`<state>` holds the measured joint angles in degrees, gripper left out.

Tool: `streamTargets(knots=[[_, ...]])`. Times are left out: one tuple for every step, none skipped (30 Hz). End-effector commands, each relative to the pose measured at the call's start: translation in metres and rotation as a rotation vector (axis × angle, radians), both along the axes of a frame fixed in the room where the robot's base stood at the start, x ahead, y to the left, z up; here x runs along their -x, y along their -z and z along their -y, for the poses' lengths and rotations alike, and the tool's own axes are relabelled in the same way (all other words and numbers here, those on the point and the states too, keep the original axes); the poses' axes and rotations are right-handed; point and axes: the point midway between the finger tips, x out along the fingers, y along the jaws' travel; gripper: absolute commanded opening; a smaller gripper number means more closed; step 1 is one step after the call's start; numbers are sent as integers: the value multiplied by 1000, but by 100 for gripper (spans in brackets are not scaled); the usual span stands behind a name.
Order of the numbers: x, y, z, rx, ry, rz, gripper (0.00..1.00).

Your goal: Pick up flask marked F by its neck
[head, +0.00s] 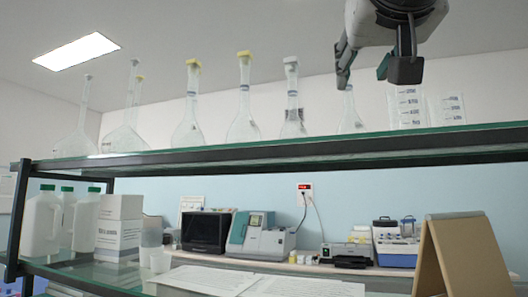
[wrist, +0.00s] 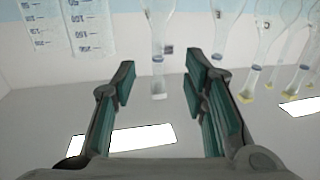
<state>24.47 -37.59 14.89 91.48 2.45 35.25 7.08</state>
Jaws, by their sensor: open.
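A clear flask (head: 350,121) stands on the glass shelf next to the beakers, its upper neck partly hidden by my finger in the head view. No letter F is legible on any flask, so I cannot tell which one is marked F. My gripper (head: 374,72) is open and empty above the shelf, just up and right of this flask. In the wrist view, which looks upside down, a flask neck (wrist: 158,78) shows between the two open fingers of my gripper (wrist: 160,75). Whether it is fully between the jaws in depth is unclear.
Several other flasks, some with yellow stoppers (head: 244,100), stand left along the shelf (head: 300,150). Graduated beakers (head: 408,105) stand close on the right. Below are white bottles (head: 42,220), a box (head: 118,228) and bench instruments (head: 260,236).

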Motion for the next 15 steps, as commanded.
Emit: streamTargets(knots=[[-2, -2, 0, 1, 1, 4, 40], [-4, -3, 0, 1, 1, 5, 40], [-8, -3, 1, 1, 1, 5, 40], [-12, -3, 2, 1, 1, 5, 40], [-17, -3, 3, 1, 1, 4, 40], [-24, -2, 5, 0, 1, 2, 40], [-30, -2, 6, -1, 1, 2, 40], [-36, -3, 7, -1, 1, 2, 40], [-44, -3, 9, 0, 2, 2, 40], [-49, -3, 10, 0, 2, 2, 40], [-55, -3, 11, 1, 1, 3, 40], [-61, -3, 12, 0, 1, 3, 40], [-66, -3, 14, 0, 2, 2, 40], [-70, -3, 14, 1, 2, 3, 40], [-74, -3, 15, 1, 1, 4, 40]])
